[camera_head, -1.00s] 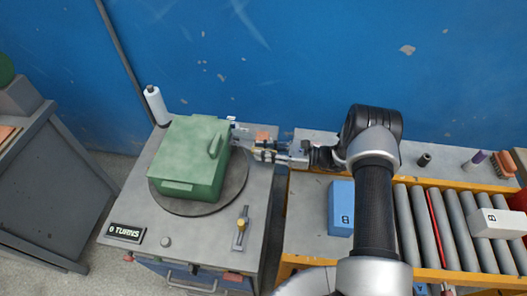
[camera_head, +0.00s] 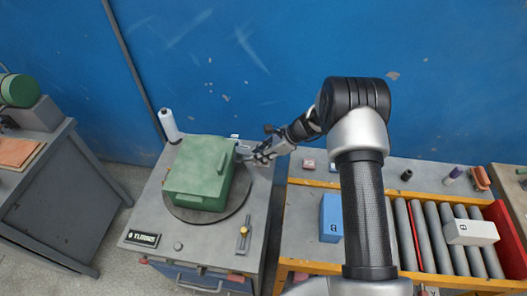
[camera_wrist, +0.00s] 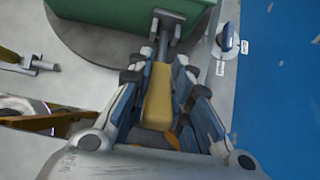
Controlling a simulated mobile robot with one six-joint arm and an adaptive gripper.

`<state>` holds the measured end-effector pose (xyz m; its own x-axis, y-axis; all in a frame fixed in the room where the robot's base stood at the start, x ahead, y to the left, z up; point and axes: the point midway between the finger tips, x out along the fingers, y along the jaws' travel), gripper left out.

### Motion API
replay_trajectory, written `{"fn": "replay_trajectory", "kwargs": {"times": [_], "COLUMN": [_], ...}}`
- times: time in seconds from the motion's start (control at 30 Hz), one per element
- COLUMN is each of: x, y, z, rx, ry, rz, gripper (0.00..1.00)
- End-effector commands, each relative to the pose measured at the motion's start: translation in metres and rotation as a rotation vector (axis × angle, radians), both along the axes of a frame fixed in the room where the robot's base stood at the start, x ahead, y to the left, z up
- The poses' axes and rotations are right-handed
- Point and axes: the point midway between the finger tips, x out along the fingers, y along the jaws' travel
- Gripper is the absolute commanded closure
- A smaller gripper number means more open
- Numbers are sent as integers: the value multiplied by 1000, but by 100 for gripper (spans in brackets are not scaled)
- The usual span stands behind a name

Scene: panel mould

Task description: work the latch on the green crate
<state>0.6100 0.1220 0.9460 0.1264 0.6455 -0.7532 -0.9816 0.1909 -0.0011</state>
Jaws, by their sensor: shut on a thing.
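The green crate (camera_head: 197,172) sits on a round grey turntable (camera_head: 240,196) on a grey cabinet. In the wrist view the crate (camera_wrist: 120,12) is at the top, with a grey latch bracket (camera_wrist: 173,22) on its near side. A grey rod runs from the bracket to a yellow latch handle (camera_wrist: 158,95). My gripper (camera_wrist: 162,62) has its fingers on both sides of this handle and is shut on it. In the head view my gripper (camera_head: 258,154) is at the crate's right side; the latch is too small to make out there.
A white bottle-like cylinder (camera_head: 168,125) stands behind the crate. A roller conveyor with a blue box (camera_head: 331,216) and a white box (camera_head: 470,232) is on the right.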

Motion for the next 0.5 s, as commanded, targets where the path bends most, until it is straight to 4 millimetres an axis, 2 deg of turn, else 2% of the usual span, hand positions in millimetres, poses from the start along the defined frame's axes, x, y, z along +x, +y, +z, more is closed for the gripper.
{"fn": "replay_trajectory", "kwargs": {"times": [0.03,0.1,0.5], "x": [1,2,8], "y": [5,9,37], "z": [14,19,37], "rx": [-46,-112,-473], "ry": [4,16,82], "rz": [5,4,7], "gripper": [100,100,100]}}
